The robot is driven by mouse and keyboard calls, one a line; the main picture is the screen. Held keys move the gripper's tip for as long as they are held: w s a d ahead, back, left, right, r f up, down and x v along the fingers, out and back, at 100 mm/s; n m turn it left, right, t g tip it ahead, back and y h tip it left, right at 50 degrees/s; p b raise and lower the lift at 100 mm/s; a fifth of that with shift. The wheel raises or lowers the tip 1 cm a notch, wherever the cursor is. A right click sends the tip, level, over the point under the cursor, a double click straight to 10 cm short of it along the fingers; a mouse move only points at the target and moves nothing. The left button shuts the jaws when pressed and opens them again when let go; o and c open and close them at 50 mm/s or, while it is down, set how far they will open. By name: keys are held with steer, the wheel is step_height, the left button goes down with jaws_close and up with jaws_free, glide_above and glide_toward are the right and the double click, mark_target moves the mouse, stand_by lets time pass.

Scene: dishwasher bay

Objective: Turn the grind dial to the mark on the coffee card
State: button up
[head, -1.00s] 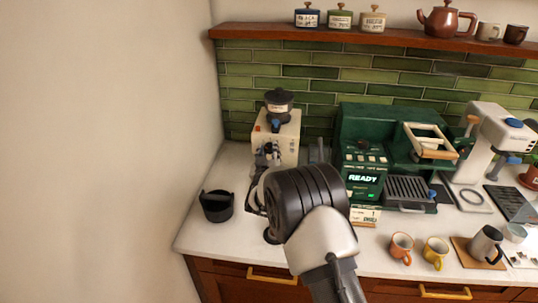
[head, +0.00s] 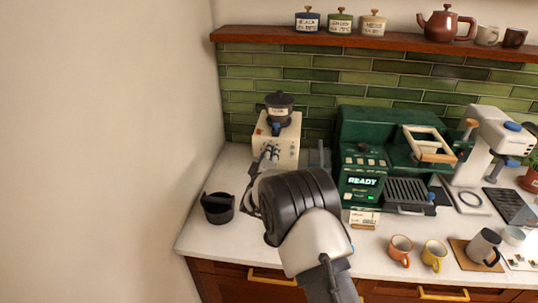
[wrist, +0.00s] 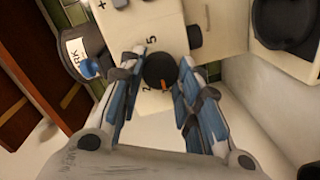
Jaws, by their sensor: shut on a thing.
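The cream coffee grinder (head: 288,142) with a dark hopper stands at the back left of the counter. Its black round grind dial (wrist: 156,68) shows in the wrist view, with an orange pointer (wrist: 166,87) towards the lower right. A printed 5 lies above the dial; another mark at its lower left is partly hidden. My gripper (wrist: 163,64) is shut on the dial, with one blue-padded finger on each side. In the head view my gripper (head: 267,157) is at the grinder's front. The coffee card (head: 364,219) stands before the green machine; its writing is too small to read.
A black bin (head: 217,208) stands left of my arm. The green espresso machine (head: 362,155), its display reading READY, is close on the right. An orange cup (head: 400,249) and a yellow cup (head: 434,254) stand near the front edge.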

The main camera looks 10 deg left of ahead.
steer(key=shift+r, duration=0.1)
stand_by(0.5)
steer(key=o, duration=1.1)
steer(key=s, duration=1.2)
steer(key=shift+a+r, duration=0.2)
steer(key=shift+r, duration=0.2)
